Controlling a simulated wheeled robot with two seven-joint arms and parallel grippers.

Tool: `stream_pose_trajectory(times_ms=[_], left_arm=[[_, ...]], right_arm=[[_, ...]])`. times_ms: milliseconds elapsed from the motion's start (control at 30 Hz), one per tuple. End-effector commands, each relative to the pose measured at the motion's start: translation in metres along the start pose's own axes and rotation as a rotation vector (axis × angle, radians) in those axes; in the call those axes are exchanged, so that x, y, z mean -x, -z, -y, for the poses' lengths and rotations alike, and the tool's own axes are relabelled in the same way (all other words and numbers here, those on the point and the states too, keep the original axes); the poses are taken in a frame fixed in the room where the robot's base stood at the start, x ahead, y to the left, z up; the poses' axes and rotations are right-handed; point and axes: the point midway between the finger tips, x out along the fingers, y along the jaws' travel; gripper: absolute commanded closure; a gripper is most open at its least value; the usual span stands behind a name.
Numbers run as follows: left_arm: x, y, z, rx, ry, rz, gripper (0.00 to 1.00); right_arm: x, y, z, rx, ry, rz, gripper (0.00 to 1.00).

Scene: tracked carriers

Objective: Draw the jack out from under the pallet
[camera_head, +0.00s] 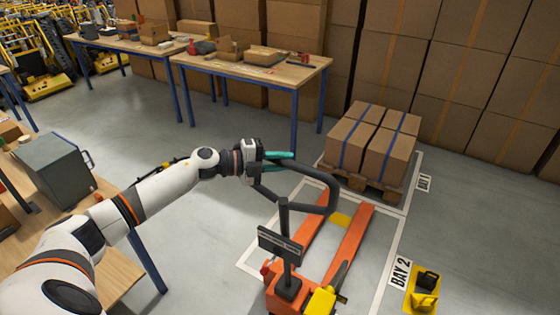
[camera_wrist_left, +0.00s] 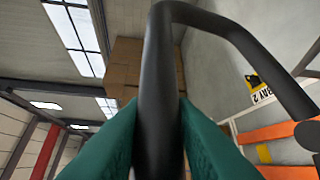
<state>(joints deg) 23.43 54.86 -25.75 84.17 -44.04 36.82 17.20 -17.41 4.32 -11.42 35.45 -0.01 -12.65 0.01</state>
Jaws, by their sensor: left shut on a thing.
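The orange pallet jack (camera_head: 353,235) stands on the floor at lower centre right, with its two forks pointing up toward the pallet (camera_head: 362,187). The right fork's tip shows just short of the pallet, with a narrow strip of floor between. The left fork is partly hidden by the handle. The pallet bears several cardboard boxes (camera_head: 388,157) with blue straps. My left gripper (camera_head: 284,161) is shut on the jack's black loop handle (camera_head: 326,197). In the left wrist view the handle (camera_wrist_left: 158,75) runs between the teal fingers. My right gripper is out of view.
White floor lines mark bays, with a "BAY 2" label (camera_head: 399,273). A yellow block with a black part (camera_head: 424,290) stands right of the jack. A workbench (camera_head: 108,268) is at left. Tables (camera_head: 300,70) and stacked cartons line the back. Floor between is open.

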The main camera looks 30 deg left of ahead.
Motion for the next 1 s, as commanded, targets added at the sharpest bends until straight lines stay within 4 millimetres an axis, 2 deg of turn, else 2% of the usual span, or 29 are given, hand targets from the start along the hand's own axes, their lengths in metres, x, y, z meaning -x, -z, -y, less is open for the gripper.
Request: stream_pose_trajectory(times_ms=[467,500,600,867,1000], left_arm=[[0.0002,0.0020,-0.0047,-0.003,-0.009,-0.007,1.00],[0.0002,0.0021,-0.0047,-0.003,-0.009,-0.007,0.73],[0.0002,0.0020,-0.0044,-0.003,-0.008,-0.007,0.57],[0.0004,0.0016,-0.0037,-0.002,-0.007,-0.005,0.55],[0.0070,0.0024,-0.0012,-0.002,-0.004,-0.007,0.55]], right_arm=[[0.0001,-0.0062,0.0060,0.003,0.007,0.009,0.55],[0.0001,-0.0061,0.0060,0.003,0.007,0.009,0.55],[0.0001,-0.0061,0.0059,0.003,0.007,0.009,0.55],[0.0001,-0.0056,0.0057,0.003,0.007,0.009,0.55],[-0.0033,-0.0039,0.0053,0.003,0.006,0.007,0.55]])
